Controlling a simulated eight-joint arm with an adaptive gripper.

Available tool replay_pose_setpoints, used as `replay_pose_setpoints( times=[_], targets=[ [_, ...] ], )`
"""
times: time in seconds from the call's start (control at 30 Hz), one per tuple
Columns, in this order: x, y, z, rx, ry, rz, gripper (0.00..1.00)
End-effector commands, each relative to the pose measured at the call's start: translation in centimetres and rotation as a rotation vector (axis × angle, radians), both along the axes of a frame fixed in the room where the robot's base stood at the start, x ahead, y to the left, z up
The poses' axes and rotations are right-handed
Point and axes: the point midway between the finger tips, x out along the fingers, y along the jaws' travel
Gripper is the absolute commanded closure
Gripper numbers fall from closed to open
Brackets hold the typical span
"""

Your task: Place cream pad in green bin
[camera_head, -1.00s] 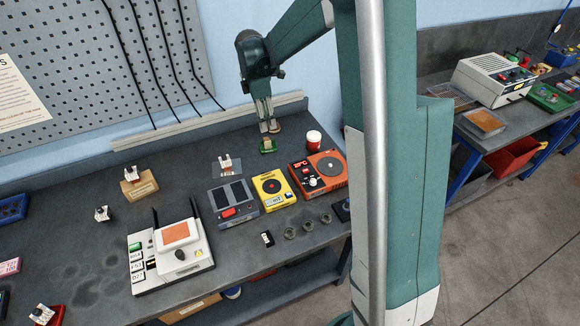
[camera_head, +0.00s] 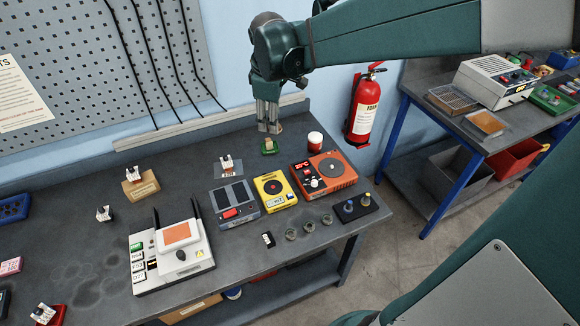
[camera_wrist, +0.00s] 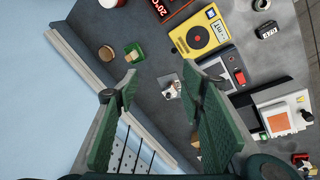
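A small green bin (camera_head: 268,149) sits on the bench near the back wall, left of the red cup. A cream pad (camera_head: 268,143) shows within it. In the wrist view, the green bin (camera_wrist: 138,47) and the cream pad (camera_wrist: 133,57) lie at the upper left, beyond my left fingertip. The pad appears to rest inside the bin, apart from my fingers. My gripper (camera_head: 268,122) points down just behind the bin, above the bench. In the wrist view, my gripper (camera_wrist: 157,88) has its fingers spread, with nothing between them.
A round tan disc (camera_wrist: 106,53) is beside the bin. A red cup (camera_head: 315,141), an orange device (camera_head: 340,178) and a yellow device (camera_head: 275,190) stand nearby. A low rail (camera_head: 215,122) and the wall are close behind.

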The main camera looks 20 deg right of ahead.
Motion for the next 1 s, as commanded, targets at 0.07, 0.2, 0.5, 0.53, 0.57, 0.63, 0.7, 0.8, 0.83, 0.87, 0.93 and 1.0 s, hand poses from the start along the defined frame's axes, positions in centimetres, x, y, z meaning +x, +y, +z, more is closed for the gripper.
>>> replay_pose_setpoints(
  times=[0.07,0.2,0.5,0.53,0.57,0.63,0.7,0.8,0.83,0.87,0.93,1.0],
  targets=[
    [-1.5,0.2,0.6,0.015,-0.02,-0.039,0.6],
    [-3.7,0.6,1.5,0.043,-0.056,-0.111,0.6],
    [-8.5,1.4,2.8,0.113,-0.13,-0.265,0.6],
    [-9.0,1.5,2.8,0.119,-0.138,-0.279,0.6],
    [-9.4,1.6,2.9,0.127,-0.145,-0.295,0.6],
    [-10.5,1.8,3.1,0.146,-0.161,-0.33,0.6],
    [-11.6,1.9,3.2,0.164,-0.178,-0.365,0.6],
    [-13.2,2.1,3.3,0.191,-0.201,-0.415,0.6],
    [-13.6,2.2,3.3,0.2,-0.208,-0.431,0.6],
    [-14.0,2.3,3.3,0.209,-0.215,-0.445,0.6],
    [-15.1,2.4,3.2,0.229,-0.23,-0.48,0.6],
    [-16.1,2.6,3.1,0.251,-0.245,-0.515,0.6]
  ],
)
